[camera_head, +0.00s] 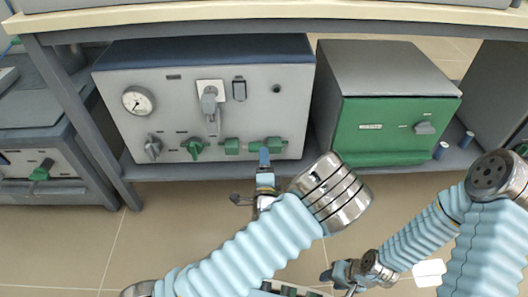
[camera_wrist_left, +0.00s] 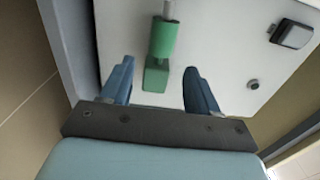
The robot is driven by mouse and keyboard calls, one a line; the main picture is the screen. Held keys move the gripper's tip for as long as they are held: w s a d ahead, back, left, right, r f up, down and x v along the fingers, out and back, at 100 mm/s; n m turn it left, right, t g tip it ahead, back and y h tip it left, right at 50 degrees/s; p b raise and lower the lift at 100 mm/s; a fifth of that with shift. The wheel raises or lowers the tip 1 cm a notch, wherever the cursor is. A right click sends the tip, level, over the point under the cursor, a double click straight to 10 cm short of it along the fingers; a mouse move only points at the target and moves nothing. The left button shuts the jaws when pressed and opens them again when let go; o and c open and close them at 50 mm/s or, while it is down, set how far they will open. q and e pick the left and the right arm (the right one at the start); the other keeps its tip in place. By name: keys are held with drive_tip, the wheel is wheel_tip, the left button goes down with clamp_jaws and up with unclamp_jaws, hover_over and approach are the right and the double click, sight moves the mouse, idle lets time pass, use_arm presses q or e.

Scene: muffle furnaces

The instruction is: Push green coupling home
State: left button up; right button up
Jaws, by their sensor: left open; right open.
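On the front panel of the left furnace (camera_head: 180,110) there are two green fittings on the lower right: a left green fitting (camera_head: 232,146) and a right green coupling (camera_head: 275,144). In the left wrist view the coupling shows as a green cylinder (camera_wrist_left: 163,38) on a thin grey rod, with a second green piece (camera_wrist_left: 155,77) close below it. I cannot tell whether the two pieces are fully joined. My left gripper (camera_head: 265,158) is open in front of the coupling; its fingers (camera_wrist_left: 160,85) stand either side of the lower piece without visible contact. My right gripper (camera_head: 335,274) is open and low, away from the panel.
The panel also has a gauge (camera_head: 138,100), a grey lever (camera_head: 210,104), a rocker switch (camera_head: 239,90) and a green knob (camera_head: 195,148). A green-fronted furnace (camera_head: 395,130) stands to the right. A bench top (camera_head: 300,10) overhangs both.

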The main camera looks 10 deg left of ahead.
use_arm(q)
drive_tip(key=x, duration=0.5)
drive_tip(key=shift+w, duration=0.1)
drive_tip(key=shift+c, duration=0.2)
clamp_jaws()
